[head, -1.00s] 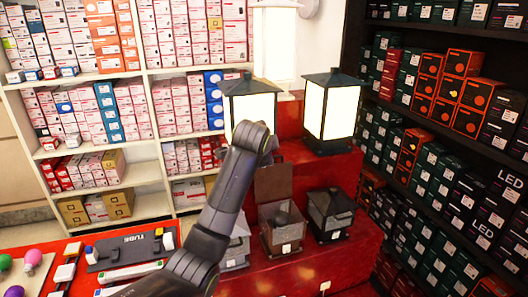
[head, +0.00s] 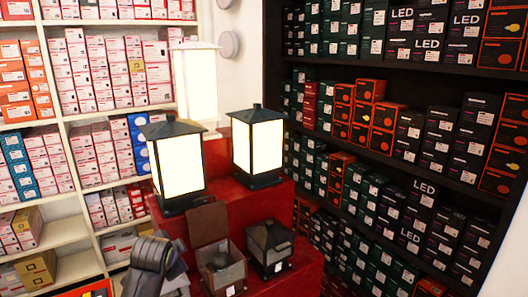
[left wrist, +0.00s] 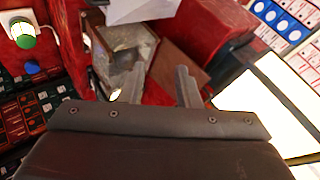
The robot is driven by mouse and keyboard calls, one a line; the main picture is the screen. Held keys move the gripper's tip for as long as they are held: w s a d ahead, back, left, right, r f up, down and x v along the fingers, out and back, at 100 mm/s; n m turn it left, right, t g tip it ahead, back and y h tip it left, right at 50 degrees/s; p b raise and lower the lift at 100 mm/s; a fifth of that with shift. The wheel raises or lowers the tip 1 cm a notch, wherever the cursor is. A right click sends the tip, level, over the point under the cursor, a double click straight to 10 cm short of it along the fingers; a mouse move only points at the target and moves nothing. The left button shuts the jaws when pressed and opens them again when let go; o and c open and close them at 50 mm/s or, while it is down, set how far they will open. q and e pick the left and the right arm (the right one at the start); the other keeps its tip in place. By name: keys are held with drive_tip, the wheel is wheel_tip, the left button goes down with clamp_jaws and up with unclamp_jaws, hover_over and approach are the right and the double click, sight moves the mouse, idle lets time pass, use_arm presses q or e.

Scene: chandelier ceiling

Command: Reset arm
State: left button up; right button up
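My left gripper (left wrist: 158,82) shows in the left wrist view with its two fingers apart and nothing seen between them. Beyond the fingers are an open grey and brown box (left wrist: 128,45) and red shelf surfaces. In the head view my dark left arm reaches in at the bottom left, in front of the lantern display; its gripper cannot be made out there. My right gripper is in neither view.
Lit lanterns (head: 257,145) and (head: 176,165) stand on a red stepped stand (head: 222,160). An open lantern box (head: 222,270) and a small dark lantern (head: 270,248) sit lower. White shelves (head: 62,235) are left, black shelves (head: 400,160) right.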

use_arm(q)
drive_tip(key=s+a+f+n+g, duration=0.2)
drive_tip(key=s+a+f+n, duration=0.1)
drive_tip(key=s+f, duration=0.75)
drive_tip(key=s+a+f+n+g, duration=0.1)
drive_tip(key=s+f+n, duration=0.15)
drive_tip(key=s, duration=0.85)
drive_tip(key=s+a+f+n+g, duration=0.1)
drive_tip(key=s+f+n, duration=0.15)
drive_tip(key=s, duration=0.75)
drive_tip(key=s+a+f+n+g, duration=0.1)
drive_tip(key=s+n+g, duration=0.15)
drive_tip(key=s, duration=0.85)
drive_tip(key=s+d+f+b+x, duration=0.1)
drive_tip(key=s+b+x, duration=0.15)
drive_tip(key=x, duration=1.15)
drive_tip(key=s+d+f+b+x, duration=0.15)
drive_tip(key=s+x, duration=0.25)
drive_tip(key=x, duration=1)
drive_tip(key=s+f+b, duration=0.2)
drive_tip(key=s+f, duration=0.5)
drive_tip(key=f, duration=0.2)
drive_tip(key=s+f+g+b, duration=0.1)
drive_tip(key=s+f+b, duration=0.1)
drive_tip(key=s+f, duration=0.5)
wheel_tip(320, 180, down, 3)
drive_tip(key=shift+s+d+f, duration=0.1)
drive_tip(key=shift+s+d, duration=0.25)
